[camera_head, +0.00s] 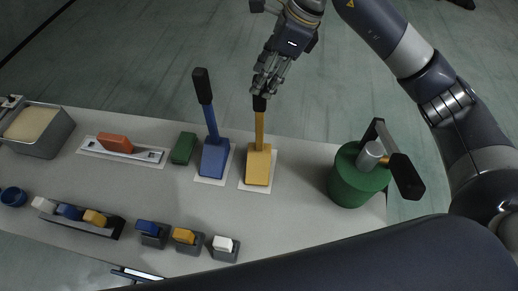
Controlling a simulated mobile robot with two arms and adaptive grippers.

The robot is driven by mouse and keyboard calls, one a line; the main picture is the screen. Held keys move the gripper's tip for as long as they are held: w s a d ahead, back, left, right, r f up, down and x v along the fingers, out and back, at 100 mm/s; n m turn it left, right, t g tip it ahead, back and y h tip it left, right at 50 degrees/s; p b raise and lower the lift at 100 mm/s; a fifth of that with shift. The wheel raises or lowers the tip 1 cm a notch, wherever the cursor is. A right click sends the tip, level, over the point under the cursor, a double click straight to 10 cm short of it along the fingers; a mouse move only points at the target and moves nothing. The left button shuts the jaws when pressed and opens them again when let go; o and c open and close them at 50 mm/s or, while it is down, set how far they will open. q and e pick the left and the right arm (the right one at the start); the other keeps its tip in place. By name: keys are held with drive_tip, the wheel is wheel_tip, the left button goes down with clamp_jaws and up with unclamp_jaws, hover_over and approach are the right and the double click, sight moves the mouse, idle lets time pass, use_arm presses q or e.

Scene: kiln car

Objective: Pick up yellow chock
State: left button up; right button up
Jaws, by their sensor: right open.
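The yellow chock (258,165) is a yellow wedge-like block with a long upright yellow handle and a black grip (260,103). It stands on a white pad (246,187) near the middle of the grey table. My right gripper (264,92) comes down from the top of the picture and is open. Its fingertips are at the top of the black grip and overlap it in the picture. I cannot tell whether they touch it. My left gripper is not in view.
A blue chock (214,158) with a similar handle stands close on the left. A green canister (352,185) with a black lever is on the right. Small blocks in holders line the front, including a yellow one (184,236). A grey bin (40,132) is far left.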

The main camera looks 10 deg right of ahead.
drive_tip(key=shift+a+f, duration=0.35)
drive_tip(key=shift+f, duration=0.3)
drive_tip(key=x, duration=0.1)
drive_tip(key=p+x, duration=0.2)
drive_tip(key=x, duration=0.1)
drive_tip(key=shift+s+a, duration=0.25)
drive_tip(key=shift+a, duration=0.05)
drive_tip(key=shift+w+a+f, duration=0.1)
drive_tip(key=shift+a+f, duration=0.05)
drive_tip(key=shift+f, duration=0.4)
clamp_jaws()
drive_tip(key=shift+w+r+p, duration=0.2)
drive_tip(key=shift+r+p, duration=0.05)
drive_tip(key=shift+p, duration=0.05)
